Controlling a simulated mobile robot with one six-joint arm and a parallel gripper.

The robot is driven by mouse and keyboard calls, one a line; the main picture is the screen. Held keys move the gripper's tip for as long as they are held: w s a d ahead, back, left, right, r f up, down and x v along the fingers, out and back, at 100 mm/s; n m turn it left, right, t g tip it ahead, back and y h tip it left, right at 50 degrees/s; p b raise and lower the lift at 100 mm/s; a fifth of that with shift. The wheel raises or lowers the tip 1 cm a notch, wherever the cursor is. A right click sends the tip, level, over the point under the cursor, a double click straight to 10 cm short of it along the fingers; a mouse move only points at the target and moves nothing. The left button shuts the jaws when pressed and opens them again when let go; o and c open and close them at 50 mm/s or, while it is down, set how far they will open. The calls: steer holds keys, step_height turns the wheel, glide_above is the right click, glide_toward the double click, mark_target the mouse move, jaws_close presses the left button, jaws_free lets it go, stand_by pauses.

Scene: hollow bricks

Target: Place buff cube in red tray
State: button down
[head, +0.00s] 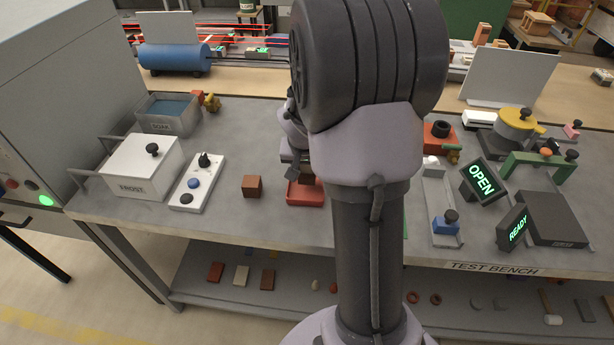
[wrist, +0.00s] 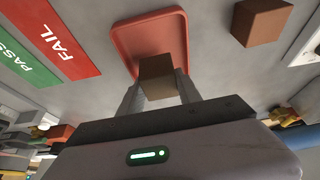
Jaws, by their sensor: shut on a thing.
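The buff cube (wrist: 157,77), tan-brown in this light, is between the two fingers of my gripper (wrist: 160,88) in the wrist view. My gripper is shut on it. The red tray (wrist: 128,38) lies right behind the cube in that view, and the cube overlaps its near edge. I cannot tell whether the cube touches the tray. In the head view the red tray (head: 305,195) shows partly beside my arm, which hides the held cube and most of my gripper.
A reddish-brown cube (head: 252,186) stands on the bench left of the tray; it also shows in the wrist view (wrist: 262,22). A white control panel (head: 197,183) and a white FROST box (head: 140,168) are farther left. A red and green FAIL/PASS plate (wrist: 52,42) lies beside the tray.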

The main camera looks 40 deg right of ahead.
step_height(320, 180, down, 2)
steer(key=shift+f+b, duration=0.1)
steer(key=shift+b, duration=0.2)
steer(key=shift+f, duration=0.15)
steer(key=c, duration=1.1)
jaws_free()
